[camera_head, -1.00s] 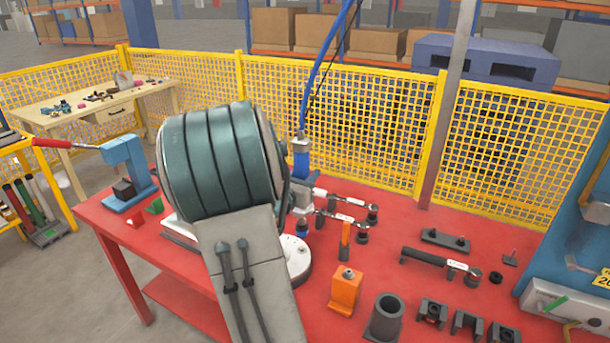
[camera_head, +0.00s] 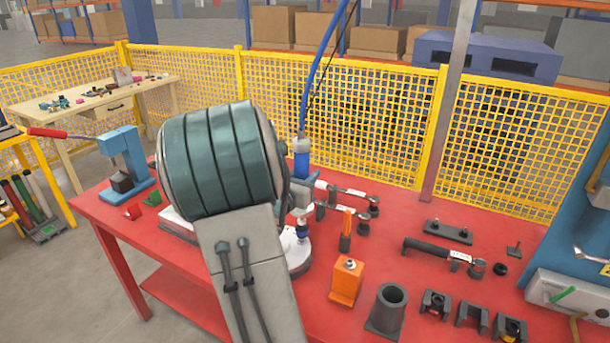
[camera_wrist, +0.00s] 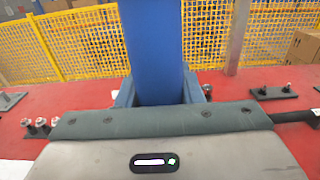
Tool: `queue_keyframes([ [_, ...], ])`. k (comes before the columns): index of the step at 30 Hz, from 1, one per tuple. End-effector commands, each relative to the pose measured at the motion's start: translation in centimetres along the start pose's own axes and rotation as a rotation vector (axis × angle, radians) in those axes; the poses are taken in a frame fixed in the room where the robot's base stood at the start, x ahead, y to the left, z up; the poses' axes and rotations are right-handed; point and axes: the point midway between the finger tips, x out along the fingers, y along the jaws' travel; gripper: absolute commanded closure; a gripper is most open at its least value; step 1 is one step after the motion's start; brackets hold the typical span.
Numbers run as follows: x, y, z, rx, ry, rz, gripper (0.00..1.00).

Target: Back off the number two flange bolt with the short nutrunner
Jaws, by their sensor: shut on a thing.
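A blue upright tool body (camera_head: 301,165) with a silver top and a blue hose stands just right of my arm in the head view. It looks like the nutrunner. In the wrist view its blue body (camera_wrist: 155,45) rises straight ahead, between the blue side pieces of my gripper (camera_wrist: 158,94), which is shut on it. My arm hides most of the gripper in the head view. A pale round disc (camera_head: 299,262), possibly the flange, lies below the tool, partly hidden. The tool's lower end and any bolt under it are unclear, so I cannot pick out number two.
Two labelled bars with dark ends (camera_head: 348,192) lie right of the tool. A blue press (camera_head: 124,160) stands left. Yellow mesh fence (camera_head: 385,130) closes the back.

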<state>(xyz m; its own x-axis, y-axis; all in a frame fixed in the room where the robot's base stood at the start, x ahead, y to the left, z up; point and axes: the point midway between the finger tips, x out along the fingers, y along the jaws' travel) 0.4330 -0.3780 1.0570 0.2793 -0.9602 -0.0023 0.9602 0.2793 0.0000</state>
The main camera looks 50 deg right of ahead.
Motion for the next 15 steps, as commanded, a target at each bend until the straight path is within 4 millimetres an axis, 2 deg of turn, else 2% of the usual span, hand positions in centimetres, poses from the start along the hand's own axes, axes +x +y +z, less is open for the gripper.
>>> queue_keyframes([
  [15, 0.02, 0.04, -0.37, 0.001, -0.003, 0.001, 1.0],
])
